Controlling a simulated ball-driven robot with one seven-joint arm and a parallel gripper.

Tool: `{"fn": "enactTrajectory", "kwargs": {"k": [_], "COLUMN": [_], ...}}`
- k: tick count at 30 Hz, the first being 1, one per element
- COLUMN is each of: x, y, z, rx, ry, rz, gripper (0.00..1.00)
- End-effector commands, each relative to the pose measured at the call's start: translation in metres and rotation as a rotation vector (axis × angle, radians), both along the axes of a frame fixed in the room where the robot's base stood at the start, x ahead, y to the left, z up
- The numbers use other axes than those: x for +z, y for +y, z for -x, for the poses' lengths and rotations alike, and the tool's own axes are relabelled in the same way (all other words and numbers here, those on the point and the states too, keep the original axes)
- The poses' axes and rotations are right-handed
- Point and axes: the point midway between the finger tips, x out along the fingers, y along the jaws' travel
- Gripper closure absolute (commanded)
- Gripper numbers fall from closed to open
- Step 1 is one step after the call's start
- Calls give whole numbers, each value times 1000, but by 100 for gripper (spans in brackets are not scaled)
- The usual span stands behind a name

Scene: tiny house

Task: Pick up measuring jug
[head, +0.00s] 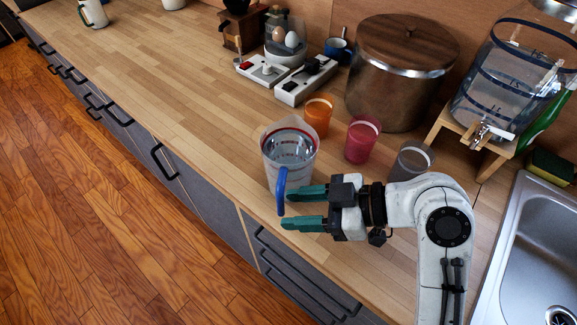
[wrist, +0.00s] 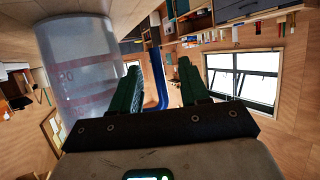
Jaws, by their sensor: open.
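The measuring jug (head: 288,152) is clear with red and grey markings and a blue handle (head: 281,190). It stands upright on the wooden counter near its front edge. My gripper (head: 284,208) is open beside the handle, its two green fingers pointing left in the head view. In the wrist view the jug (wrist: 82,65) fills the left side, and the blue handle (wrist: 157,75) shows between the fingers of my gripper (wrist: 160,85). I cannot tell whether a finger touches the handle.
An orange cup (head: 318,115), a pink cup (head: 361,140) and a grey cup (head: 410,161) stand behind the jug. A large lidded canister (head: 395,95) and a water dispenser (head: 505,85) are farther back. A sink (head: 535,250) lies right. The counter (head: 190,80) left of the jug is clear.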

Motion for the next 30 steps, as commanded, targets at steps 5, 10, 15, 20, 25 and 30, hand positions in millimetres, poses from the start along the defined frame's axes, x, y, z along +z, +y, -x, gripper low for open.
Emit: {"fn": "enactTrajectory", "kwargs": {"k": [5, 10, 15, 20, 25, 30], "x": [-12, -18, -18, -18, -18, -18], "y": [22, 33, 34, 34, 34, 34], "z": [-7, -9, -9, -9, -9, -9], "rx": [2, 0, -1, 0, 0, 0], "ry": [3, 1, 1, 1, 1, 1], "rz": [1, 1, 1, 0, 0, 0], "gripper": [55, 55, 55, 66, 82, 98]}}
